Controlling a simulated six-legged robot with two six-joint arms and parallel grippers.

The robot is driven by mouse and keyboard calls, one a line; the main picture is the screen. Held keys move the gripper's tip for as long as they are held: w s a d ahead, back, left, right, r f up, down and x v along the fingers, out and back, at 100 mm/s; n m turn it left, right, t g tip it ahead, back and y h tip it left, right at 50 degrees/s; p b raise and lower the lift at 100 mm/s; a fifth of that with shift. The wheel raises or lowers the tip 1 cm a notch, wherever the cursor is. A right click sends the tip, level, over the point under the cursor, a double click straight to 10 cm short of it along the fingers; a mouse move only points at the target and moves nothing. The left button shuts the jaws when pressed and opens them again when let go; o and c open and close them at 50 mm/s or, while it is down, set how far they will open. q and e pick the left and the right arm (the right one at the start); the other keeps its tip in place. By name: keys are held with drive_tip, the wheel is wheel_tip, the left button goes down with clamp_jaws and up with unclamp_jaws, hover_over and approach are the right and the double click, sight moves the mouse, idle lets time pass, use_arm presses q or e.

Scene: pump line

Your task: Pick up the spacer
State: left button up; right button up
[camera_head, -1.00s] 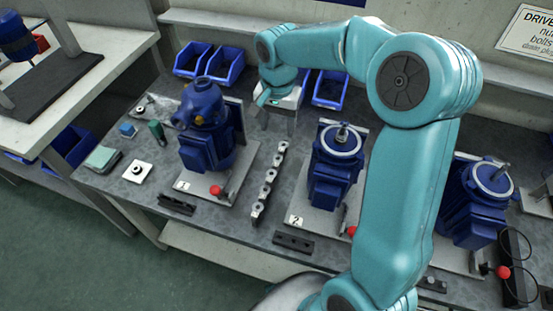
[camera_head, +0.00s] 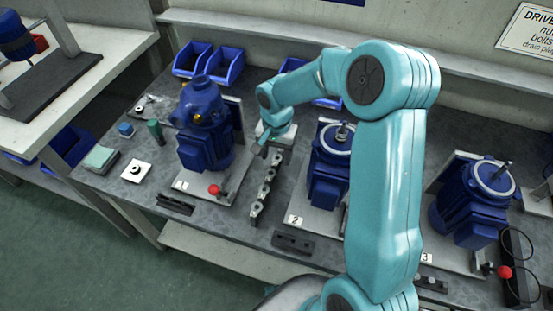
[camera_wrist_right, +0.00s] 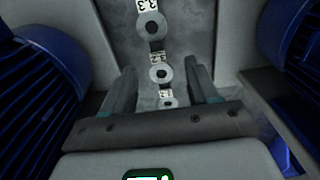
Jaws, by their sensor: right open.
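Several small grey ring-shaped spacers stand in a row on a narrow strip (camera_head: 258,208) between the first two pumps. In the right wrist view, one spacer (camera_wrist_right: 161,73) lies between my fingers, with another spacer (camera_wrist_right: 151,26) farther up and a third spacer (camera_wrist_right: 168,102) close to the gripper body. White number labels sit beside them. My right gripper (camera_head: 272,152) is open above the far end of the row; its fingers (camera_wrist_right: 163,78) flank the row in the wrist view without visibly gripping a spacer. My left gripper is not in view.
Blue pump 1 (camera_head: 203,135) stands left of the row and pump 2 (camera_head: 328,170) close on its right. Pump 3 (camera_head: 470,205) is farther right. Blue bins (camera_head: 222,67) stand at the back. A red knob (camera_head: 214,190) is near the row.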

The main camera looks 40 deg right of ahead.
drive_tip(key=shift+f+b, duration=0.2)
drive_tip(key=shift+b, duration=0.15)
idle(0.3)
drive_tip(key=shift+c, duration=0.2)
drive_tip(key=c, duration=1)
